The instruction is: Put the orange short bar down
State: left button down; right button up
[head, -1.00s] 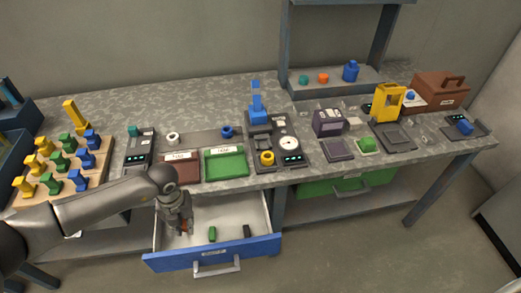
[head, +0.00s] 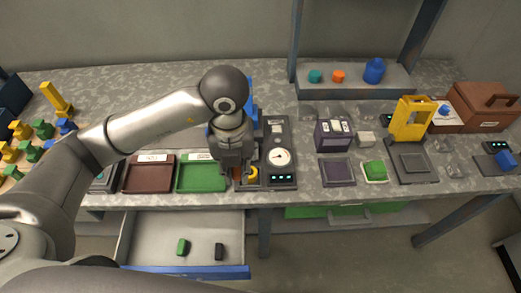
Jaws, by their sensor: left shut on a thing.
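My left gripper (head: 236,170) is over the front part of the bench, between the green tray (head: 202,177) and the device with the round dial (head: 280,157). It is shut on the orange short bar (head: 238,174). Only a small orange piece of the bar shows below the fingers, beside a yellow ring-shaped part (head: 252,173). I cannot tell whether the bar touches anything under it. My arm and gripper hide most of a blue object (head: 252,118) behind them. My right gripper is not in view.
The open drawer (head: 150,235) below the bench holds a green bar (head: 183,247) and a black bar (head: 219,251). A brown tray (head: 150,174) lies left of the green tray. A purple device (head: 333,134) and a yellow frame (head: 410,118) stand to the right.

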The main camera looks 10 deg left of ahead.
pick_arm(q)
jog(key=w+f+p, duration=0.1)
jog(key=w+f, duration=0.2)
jog(key=w, duration=0.1)
jog(key=w+f+p, duration=0.1)
jog(key=w+f, duration=0.1)
jog(key=w, duration=0.2)
jog(key=w+a+f+p, duration=0.1)
jog(key=w+f, duration=0.2)
jog(key=w, duration=0.1)
jog(key=shift+f, duration=0.3)
jog(key=shift+w+f, duration=0.25)
jog(key=shift+f, duration=0.15)
notch_tip(320, 180, down, 2)
jog(key=shift+f+p, duration=0.1)
jog(key=shift+p, duration=0.8)
jog(key=shift+f, duration=0.4)
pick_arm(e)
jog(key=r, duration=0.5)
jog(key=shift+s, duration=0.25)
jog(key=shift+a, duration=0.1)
pick_arm(q)
jog(key=shift+f, duration=0.15)
jog(key=c, duration=1.3)
grip_release()
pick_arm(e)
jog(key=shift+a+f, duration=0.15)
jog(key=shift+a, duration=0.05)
